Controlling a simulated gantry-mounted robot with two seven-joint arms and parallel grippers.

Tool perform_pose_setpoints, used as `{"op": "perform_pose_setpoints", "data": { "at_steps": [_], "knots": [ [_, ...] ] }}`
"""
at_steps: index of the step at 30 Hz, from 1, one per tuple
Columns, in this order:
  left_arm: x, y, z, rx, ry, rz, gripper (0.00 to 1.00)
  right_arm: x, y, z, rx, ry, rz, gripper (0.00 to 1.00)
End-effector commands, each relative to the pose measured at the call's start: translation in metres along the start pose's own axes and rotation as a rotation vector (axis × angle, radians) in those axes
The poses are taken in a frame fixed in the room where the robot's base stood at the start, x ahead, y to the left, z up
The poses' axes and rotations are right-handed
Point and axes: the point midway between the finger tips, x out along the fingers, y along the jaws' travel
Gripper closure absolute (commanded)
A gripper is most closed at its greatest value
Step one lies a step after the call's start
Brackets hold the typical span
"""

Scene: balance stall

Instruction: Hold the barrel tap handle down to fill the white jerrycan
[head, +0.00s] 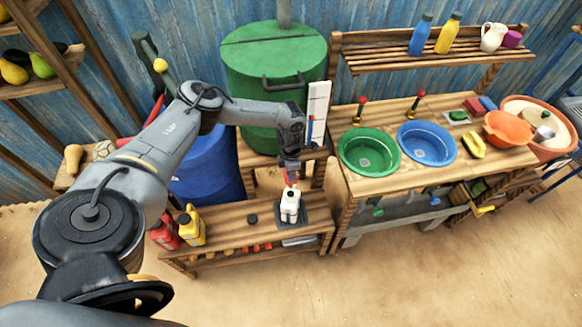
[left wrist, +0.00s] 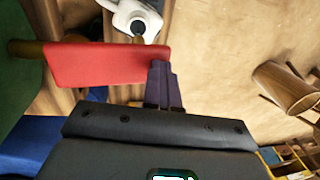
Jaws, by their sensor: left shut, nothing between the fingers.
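The green barrel (head: 262,60) stands at the back, and its red tap handle (left wrist: 108,63) extends from a brass-coloured stem (left wrist: 25,48) in the left wrist view. In the head view my left gripper (head: 290,172) hides most of the tap. That gripper is shut with nothing between its fingers (left wrist: 162,86). Its fingertips are at the free end of the red handle; I cannot tell whether they press on it. The white jerrycan (head: 290,207) stands upright on the low bench below the tap, its open mouth showing in the left wrist view (left wrist: 137,26). My right gripper is out of view.
Red (head: 166,232) and yellow (head: 191,226) jerrycans stand on the low bench (head: 228,232) at left, a black cap (head: 252,219) nearer the middle. A blue barrel (head: 207,180) stands behind. A counter with green (head: 369,152) and blue (head: 427,145) basins is at right.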

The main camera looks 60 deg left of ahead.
Motion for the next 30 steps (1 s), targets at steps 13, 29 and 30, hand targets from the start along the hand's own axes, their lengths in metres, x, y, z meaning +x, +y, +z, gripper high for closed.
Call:
{"op": "perform_pose_setpoints", "data": {
  "at_steps": [13,29,30],
  "knots": [
    [-0.036,-0.007,-0.004,-0.003,0.005,0.002,1.00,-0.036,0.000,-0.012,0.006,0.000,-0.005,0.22],
    [-0.119,-0.036,-0.001,-0.003,-0.003,0.002,1.00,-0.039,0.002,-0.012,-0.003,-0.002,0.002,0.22],
    [-0.123,-0.038,-0.001,-0.003,-0.001,0.001,1.00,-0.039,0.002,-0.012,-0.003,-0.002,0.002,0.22]
  ]
}}
